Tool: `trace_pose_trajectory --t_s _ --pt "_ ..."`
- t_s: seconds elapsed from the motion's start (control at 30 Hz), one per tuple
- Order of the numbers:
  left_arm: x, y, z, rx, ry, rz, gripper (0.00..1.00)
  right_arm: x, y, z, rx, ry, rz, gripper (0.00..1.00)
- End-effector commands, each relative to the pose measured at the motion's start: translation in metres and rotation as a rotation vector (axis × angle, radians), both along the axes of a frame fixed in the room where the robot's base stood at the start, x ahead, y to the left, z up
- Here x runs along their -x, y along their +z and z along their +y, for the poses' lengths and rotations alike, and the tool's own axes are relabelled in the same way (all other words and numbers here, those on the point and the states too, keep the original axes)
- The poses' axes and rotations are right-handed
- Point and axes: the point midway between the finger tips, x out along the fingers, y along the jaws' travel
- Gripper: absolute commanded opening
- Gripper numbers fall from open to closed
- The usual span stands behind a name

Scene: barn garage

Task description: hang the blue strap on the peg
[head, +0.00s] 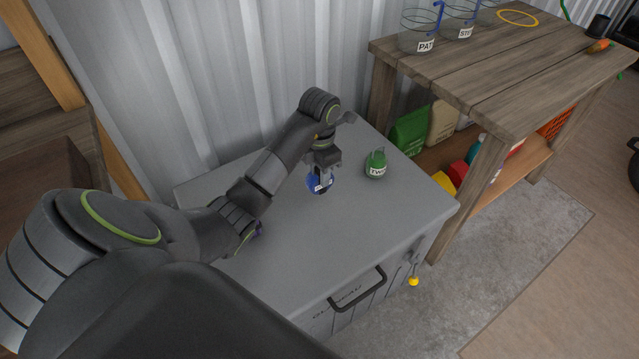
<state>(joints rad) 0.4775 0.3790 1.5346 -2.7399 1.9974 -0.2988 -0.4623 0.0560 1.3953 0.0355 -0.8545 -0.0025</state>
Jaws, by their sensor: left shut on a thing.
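My left gripper (321,176) is above the grey cabinet top, pointing down. It is shut on a rounded blue thing (315,183) with a white label, partly hidden by the fingers. I cannot tell whether this is the strap, nor whether it touches the cabinet top. No peg can be made out for certain. A small metal fitting (415,260) with a yellow end (413,281) shows on the cabinet's right side. My right gripper is not in view.
A green rounded thing (376,165) labelled TWO stands right of my gripper on the grey cabinet (330,240). A small purple thing (259,228) is partly hidden by my arm. A wooden workbench (500,80) with clear labelled jars (418,32) stands at right. The cabinet's front top is clear.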

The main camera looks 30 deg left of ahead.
Motion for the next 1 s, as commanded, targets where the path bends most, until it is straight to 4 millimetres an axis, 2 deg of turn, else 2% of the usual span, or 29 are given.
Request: trace_pose_trajectory --t_s 0.1,0.27,0.8,0.83,1.0 --pt "0.002 -0.023 -0.001 0.002 0.001 0.006 0.06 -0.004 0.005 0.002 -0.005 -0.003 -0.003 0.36" --pt "0.001 -0.039 0.000 0.001 0.000 0.003 0.06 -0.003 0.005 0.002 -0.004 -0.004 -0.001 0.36" --pt "0.000 -0.046 0.000 0.000 0.000 0.001 0.06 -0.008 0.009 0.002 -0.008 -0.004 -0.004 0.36" --pt "0.000 -0.046 0.000 0.001 0.000 0.001 0.35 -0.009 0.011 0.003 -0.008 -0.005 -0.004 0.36" --pt "0.001 -0.045 0.000 0.001 0.000 0.001 0.54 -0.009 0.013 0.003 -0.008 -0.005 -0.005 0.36"
